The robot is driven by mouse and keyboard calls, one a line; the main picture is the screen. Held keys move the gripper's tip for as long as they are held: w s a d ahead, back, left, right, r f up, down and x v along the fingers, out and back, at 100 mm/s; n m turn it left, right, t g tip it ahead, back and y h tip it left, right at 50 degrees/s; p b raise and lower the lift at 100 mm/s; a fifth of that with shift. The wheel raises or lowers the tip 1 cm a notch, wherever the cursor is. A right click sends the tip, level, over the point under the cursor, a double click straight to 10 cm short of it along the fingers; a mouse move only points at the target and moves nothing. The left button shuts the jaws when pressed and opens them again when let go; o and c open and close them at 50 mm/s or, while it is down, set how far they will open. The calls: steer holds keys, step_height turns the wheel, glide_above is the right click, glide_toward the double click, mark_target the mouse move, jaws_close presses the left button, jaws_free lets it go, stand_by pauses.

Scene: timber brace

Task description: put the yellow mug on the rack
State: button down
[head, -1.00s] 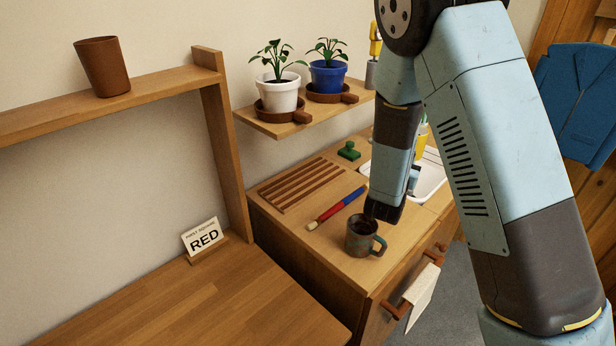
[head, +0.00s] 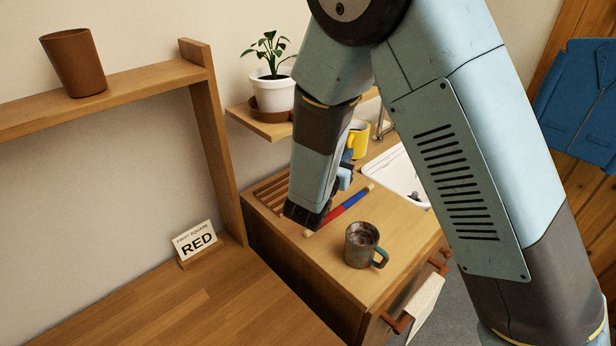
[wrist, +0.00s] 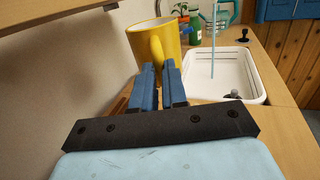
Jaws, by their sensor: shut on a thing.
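The yellow mug (head: 359,133) shows partly behind my arm in the head view. In the wrist view the yellow mug (wrist: 153,42) is upright, with its handle towards me. My gripper (wrist: 158,68) has its blue fingers shut on the handle. In the head view my gripper (head: 346,172) is mostly hidden by my own wrist. The slatted wooden rack (head: 268,191) lies on the counter left of my wrist, partly covered by it. I cannot tell the mug's exact height above the counter.
A grey-blue mug (head: 361,245) stands at the counter's front. A red and blue rod (head: 350,203) lies behind it. A white sink (head: 403,175) is to the right. A shelf with a potted plant (head: 272,88) hangs above the rack. A post (head: 215,140) rises on the left.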

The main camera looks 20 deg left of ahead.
steer(key=w+a+f, duration=0.1)
steer(key=a+f, duration=0.1)
steer(key=a, duration=0.1)
steer(key=w+a+f, duration=0.2)
steer(key=a+f, duration=0.1)
steer(key=a, duration=0.1)
steer(key=w+a+f, duration=0.2)
steer(key=a+f, duration=0.1)
steer(key=shift+a+f, duration=0.15)
steer(key=shift+f, duration=0.1)
steer(key=shift+w+a+f, duration=0.15)
steer(key=shift+a+f, duration=0.1)
steer(key=shift+f, duration=1.65)
steer(key=c, duration=1.1)
jaws_free()
steer(key=shift+c, duration=0.2)
